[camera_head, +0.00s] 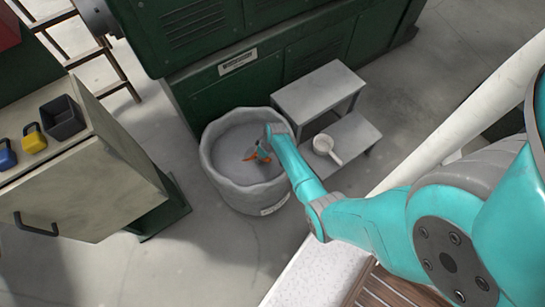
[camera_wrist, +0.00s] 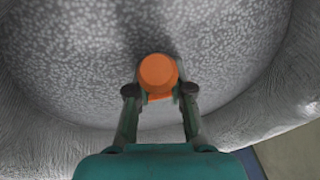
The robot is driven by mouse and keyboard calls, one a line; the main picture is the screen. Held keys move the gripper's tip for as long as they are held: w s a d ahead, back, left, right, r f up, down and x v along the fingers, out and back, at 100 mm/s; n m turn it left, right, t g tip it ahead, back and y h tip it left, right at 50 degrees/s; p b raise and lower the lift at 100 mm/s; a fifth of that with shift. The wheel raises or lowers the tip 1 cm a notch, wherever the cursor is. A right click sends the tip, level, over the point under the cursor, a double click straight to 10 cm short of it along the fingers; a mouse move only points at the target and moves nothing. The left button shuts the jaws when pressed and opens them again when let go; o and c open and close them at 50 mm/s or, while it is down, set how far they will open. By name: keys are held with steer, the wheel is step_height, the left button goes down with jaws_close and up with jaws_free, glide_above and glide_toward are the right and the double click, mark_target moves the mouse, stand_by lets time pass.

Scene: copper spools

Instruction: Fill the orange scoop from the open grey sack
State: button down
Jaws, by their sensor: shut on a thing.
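The open grey sack (camera_head: 210,165) stands on the floor in the middle of the head view, with grey granules (camera_head: 232,138) inside. In the wrist view the pale speckled granules (camera_wrist: 70,60) fill most of the picture, with the sack's wall (camera_wrist: 293,90) around them. My gripper (camera_head: 264,150) is over the inside of the sack. In the wrist view my gripper (camera_wrist: 159,92) is shut on the orange scoop (camera_wrist: 158,72). The scoop also shows as a small orange shape in the head view (camera_head: 250,157). Whether it touches the granules or holds any is unclear.
A grey two-step stool (camera_head: 318,90) stands right of the sack, with a white handled scoop or pan (camera_head: 323,144) on its lower step. A green machine (camera_head: 225,85) is behind. A cabinet (camera_head: 85,195) with a black bin (camera_head: 62,118) and padlocks (camera_head: 34,139) stands left.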

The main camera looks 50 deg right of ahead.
steer(key=shift+d+r, duration=0.1)
steer(key=shift+r, duration=0.05)
steer(key=shift+r, duration=0.4)
steer(key=shift+a+v, duration=0.15)
steer(key=shift+v, duration=0.65)
steer(key=shift+a+v, duration=0.1)
steer(key=shift+v, duration=0.75)
steer(key=shift+t, duration=0.9)
steer(key=shift+s+r, duration=0.25)
steer(key=shift+r, duration=1.05)
steer(key=shift+s+r, duration=0.3)
steer(key=shift+r, duration=1.05)
steer(key=shift+s+r, duration=0.25)
steer(key=shift+r, duration=1.05)
steer(key=r+t, duration=0.1)
steer(key=s+r+t, duration=0.1)
steer(key=r+t, duration=0.1)
steer(key=r, duration=0.1)
steer(key=shift+s+d, duration=0.1)
steer(key=shift+s, duration=0.15)
steer(key=shift+r, duration=0.15)
steer(key=shift+r+t, duration=0.8)
steer(key=shift+r, duration=0.1)
